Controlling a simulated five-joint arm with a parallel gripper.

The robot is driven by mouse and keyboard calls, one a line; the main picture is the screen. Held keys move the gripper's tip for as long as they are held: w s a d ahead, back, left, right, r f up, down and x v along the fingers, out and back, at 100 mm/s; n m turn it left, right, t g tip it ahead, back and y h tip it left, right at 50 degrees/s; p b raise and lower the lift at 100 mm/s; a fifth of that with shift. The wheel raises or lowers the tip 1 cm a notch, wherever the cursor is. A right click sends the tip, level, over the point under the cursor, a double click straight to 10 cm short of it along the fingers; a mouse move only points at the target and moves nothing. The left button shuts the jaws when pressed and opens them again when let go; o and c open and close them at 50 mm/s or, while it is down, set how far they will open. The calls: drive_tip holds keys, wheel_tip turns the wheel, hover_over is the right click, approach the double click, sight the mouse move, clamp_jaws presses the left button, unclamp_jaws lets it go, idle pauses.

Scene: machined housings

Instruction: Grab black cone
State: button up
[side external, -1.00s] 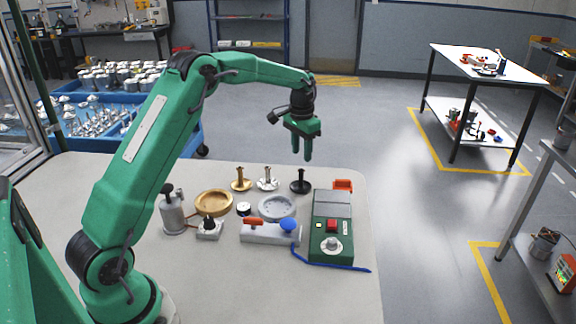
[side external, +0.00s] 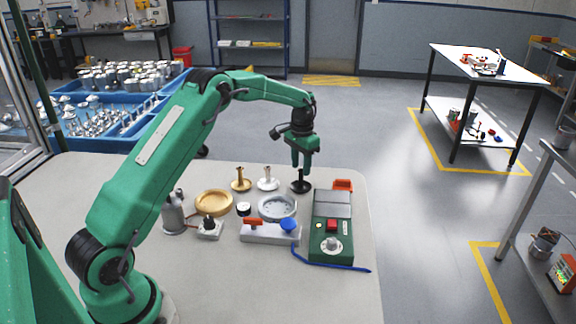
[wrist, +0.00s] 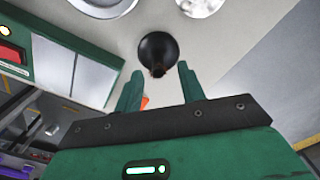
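The black cone (side external: 301,187) has a wide round base and a thin upright stem, and it stands on the table near the back right. My gripper (side external: 302,170) is directly above it, pointing down, with its fingers around or just above the stem top. In the wrist view the cone (wrist: 158,48) shows as a dark round base, with its stem tip close to the gap between the fingers. My gripper (wrist: 158,80) is open there, its two green fingers apart with space on both sides. I cannot tell whether either finger touches the stem.
A white cone (side external: 267,184) and a brass cone (side external: 241,185) stand to the left. An orange block (side external: 343,185) sits close on the right. A green control box (side external: 332,240) and a grey round dish (side external: 277,206) are in front. The table's right edge is near.

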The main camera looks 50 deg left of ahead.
sight(301, 186)
drive_tip(key=shift+d+f, duration=0.15)
drive_tip(key=shift+f, duration=2.45)
clamp_jaws()
